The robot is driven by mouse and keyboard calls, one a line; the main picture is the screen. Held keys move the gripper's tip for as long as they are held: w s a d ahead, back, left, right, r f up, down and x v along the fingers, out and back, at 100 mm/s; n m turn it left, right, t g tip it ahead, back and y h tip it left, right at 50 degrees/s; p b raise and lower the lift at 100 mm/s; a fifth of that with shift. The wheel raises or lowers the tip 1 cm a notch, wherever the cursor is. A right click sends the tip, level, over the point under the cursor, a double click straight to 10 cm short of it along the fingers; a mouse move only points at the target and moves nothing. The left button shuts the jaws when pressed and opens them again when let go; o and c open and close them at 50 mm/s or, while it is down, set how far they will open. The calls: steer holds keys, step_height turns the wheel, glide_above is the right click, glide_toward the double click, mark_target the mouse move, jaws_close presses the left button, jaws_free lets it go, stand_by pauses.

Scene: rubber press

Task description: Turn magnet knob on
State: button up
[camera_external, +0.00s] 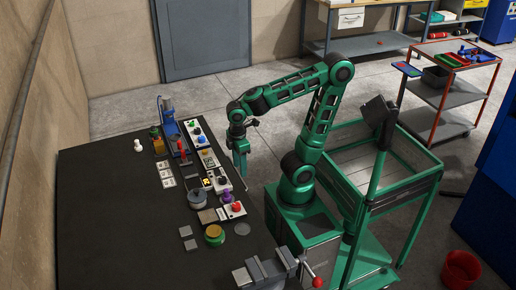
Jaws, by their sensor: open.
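A row of small control boxes stands along the right side of the black table (100,215). One white box has coloured knobs (195,131), blue and green among them. A purple knob (227,197) and a red knob (236,207) sit nearer the camera. I cannot tell which of these is the magnet knob. My gripper (243,175) points down near the table's right edge, right of the boxes, open and empty. Its exact height is unclear.
A blue upright device (168,118) and a red-handled lever (182,150) stand at the back. A round metal pot (197,199), a green-and-yellow round part (214,235) and a vise (265,271) are nearer. The table's left half is mostly clear.

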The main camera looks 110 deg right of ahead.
mark_target(235, 204)
steer(key=w+a+r+n, duration=0.3)
steer(key=w+a+n, duration=0.1)
steer(key=a+n, duration=0.15)
steer(key=w+a+r+n, duration=0.2)
steer(key=w+a+n, duration=0.25)
steer(key=a, duration=0.25)
steer(key=shift+n, duration=0.3)
steer(key=f, duration=0.7)
steer(key=s+a+f, duration=0.1)
steer(key=f, duration=0.2)
steer(key=shift+f, duration=0.3)
steer(key=c, duration=1.1)
